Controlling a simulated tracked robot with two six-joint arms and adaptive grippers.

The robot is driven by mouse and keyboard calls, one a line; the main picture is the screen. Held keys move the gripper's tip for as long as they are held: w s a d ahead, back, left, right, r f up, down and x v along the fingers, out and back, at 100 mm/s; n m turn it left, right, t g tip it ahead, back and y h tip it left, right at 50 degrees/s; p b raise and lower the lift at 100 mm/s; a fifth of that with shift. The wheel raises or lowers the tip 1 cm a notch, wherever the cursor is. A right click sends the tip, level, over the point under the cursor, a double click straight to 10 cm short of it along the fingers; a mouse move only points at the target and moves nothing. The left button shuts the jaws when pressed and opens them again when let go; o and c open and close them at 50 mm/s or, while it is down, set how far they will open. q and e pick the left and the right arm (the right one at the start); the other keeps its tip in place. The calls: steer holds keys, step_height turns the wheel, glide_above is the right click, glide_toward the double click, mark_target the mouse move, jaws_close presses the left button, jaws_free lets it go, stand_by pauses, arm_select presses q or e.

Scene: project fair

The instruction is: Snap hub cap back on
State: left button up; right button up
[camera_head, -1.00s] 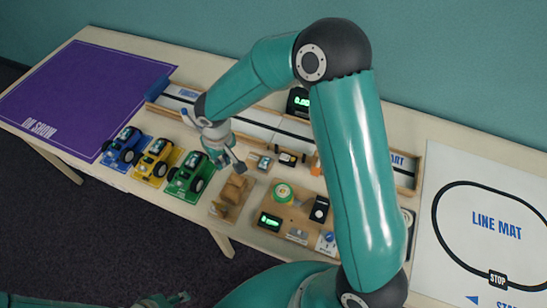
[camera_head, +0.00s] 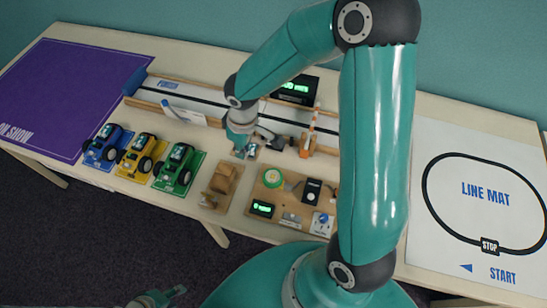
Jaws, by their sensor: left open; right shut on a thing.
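Three toy trucks stand on coloured plates at the front left of the table: blue (camera_head: 103,146), yellow (camera_head: 141,154) and green (camera_head: 177,168). Their dark wheels show, but I cannot make out which hub lacks a cap. My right gripper (camera_head: 246,149) reaches down among the small items behind the wooden block. It is shut on a small grey-blue thing, mostly hidden and too small to identify; I cannot tell whether it is the hub cap. My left gripper (camera_head: 174,293) is open, low at the bottom edge, away from the table.
A wooden block (camera_head: 222,180) and a board with a green-topped round part (camera_head: 271,178) and displays stand in front of my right gripper. A dark tool (camera_head: 274,139) and an orange part (camera_head: 307,144) are close on its right. A purple mat (camera_head: 65,90) lies bare.

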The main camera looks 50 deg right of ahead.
mark_target(272, 176)
steer(key=s+d+n, duration=0.1)
steer(key=s, duration=0.1)
steer(key=s+d+n, duration=0.1)
steer(key=s, duration=0.2)
steer(key=s+d+n+b, duration=0.1)
steer(key=s, duration=0.1)
steer(key=shift+s+d+f+n, duration=0.25)
steer(key=shift+s+f+n, duration=0.05)
steer(key=shift+f, duration=0.05)
steer(key=shift+f+b, duration=2.8)
steer(key=shift+f, duration=0.35)
steer(key=shift+s+r, duration=0.1)
steer(key=shift+f+b, duration=0.2)
steer(key=shift+b, duration=0.2)
steer(key=o, duration=1.3)
steer(key=shift+c, duration=0.2)
